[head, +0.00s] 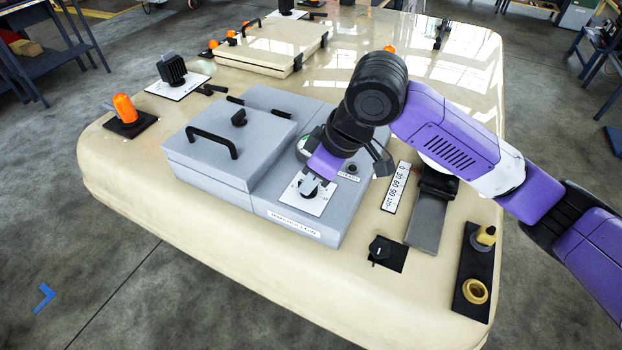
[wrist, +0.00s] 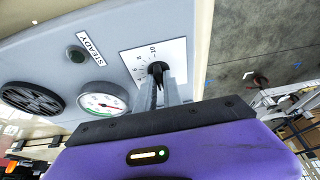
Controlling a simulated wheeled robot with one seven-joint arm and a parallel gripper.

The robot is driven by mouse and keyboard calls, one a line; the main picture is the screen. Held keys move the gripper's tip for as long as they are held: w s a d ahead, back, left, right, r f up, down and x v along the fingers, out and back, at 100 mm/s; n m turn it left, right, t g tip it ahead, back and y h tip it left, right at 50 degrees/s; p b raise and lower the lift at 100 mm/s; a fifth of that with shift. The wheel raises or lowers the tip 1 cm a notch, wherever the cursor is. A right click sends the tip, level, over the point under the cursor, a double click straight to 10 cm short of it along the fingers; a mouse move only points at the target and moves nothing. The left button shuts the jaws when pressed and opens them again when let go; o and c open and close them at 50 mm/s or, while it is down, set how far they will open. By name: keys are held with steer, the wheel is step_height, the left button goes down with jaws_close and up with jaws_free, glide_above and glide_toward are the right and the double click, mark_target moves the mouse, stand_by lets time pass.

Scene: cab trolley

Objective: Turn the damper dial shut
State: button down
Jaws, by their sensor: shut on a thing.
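The dial is a small black knob (wrist: 157,67) on a white, numbered scale plate (wrist: 142,56). In the head view the plate (head: 315,209) lies on top of a grey box, near its front right corner, and the knob is mostly hidden by my gripper. My gripper (head: 310,187) reaches down onto it from above. In the wrist view the two grey fingers of my gripper (wrist: 160,88) are closed on the knob from both sides. The scale numbers are too small to read fully, so the exact setting is unclear.
The grey box (head: 262,206) has a lid with a black handle (head: 211,140). A round gauge (wrist: 103,104) and a STEADY indicator (wrist: 76,53) are near the dial. Another black knob (head: 379,248), a grey pedal (head: 430,217) and an orange lamp (head: 124,108) stand on the cream trolley top (head: 270,285).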

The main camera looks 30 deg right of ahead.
stand_by(0.3)
steer(key=c, duration=1.5)
jaws_free()
steer(key=shift+b+v, duration=0.35)
steer(key=shift+v, duration=3.6)
steer(key=shift+a, duration=0.1)
